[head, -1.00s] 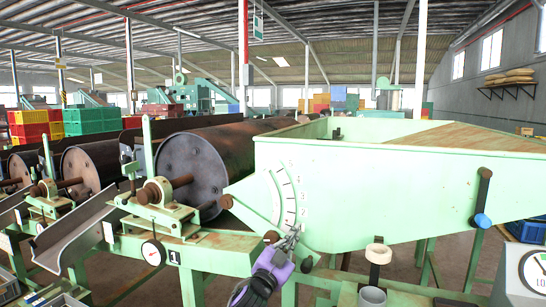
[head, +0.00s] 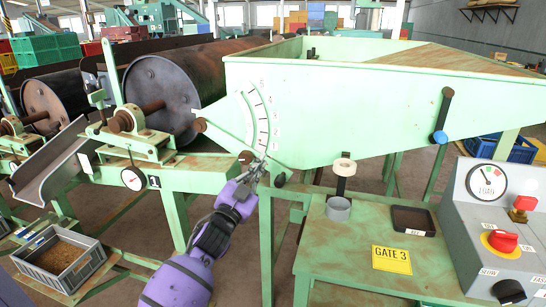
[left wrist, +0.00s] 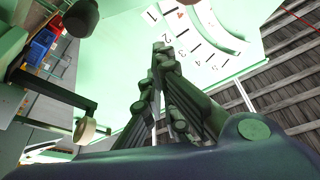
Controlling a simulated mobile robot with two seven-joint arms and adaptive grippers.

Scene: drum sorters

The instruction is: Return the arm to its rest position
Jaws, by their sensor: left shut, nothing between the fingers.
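My left arm (head: 185,272) is purple and reaches up from the bottom of the head view. Its left gripper (head: 257,168) is shut and empty, in front of the lower end of the numbered scale (head: 259,118) on the pale green hopper (head: 340,110). In the left wrist view the closed fingers (left wrist: 160,50) come together just below the scale (left wrist: 190,35). I cannot tell whether the fingertips touch the hopper. My right gripper is not in view.
A green table (head: 335,250) with a GATE 3 sign (head: 391,260), a grey cup (head: 338,208) and a black tray (head: 413,221) stands right of the arm. A grey control box (head: 490,225) is at the right. A grey bin (head: 62,258) of brown material sits lower left.

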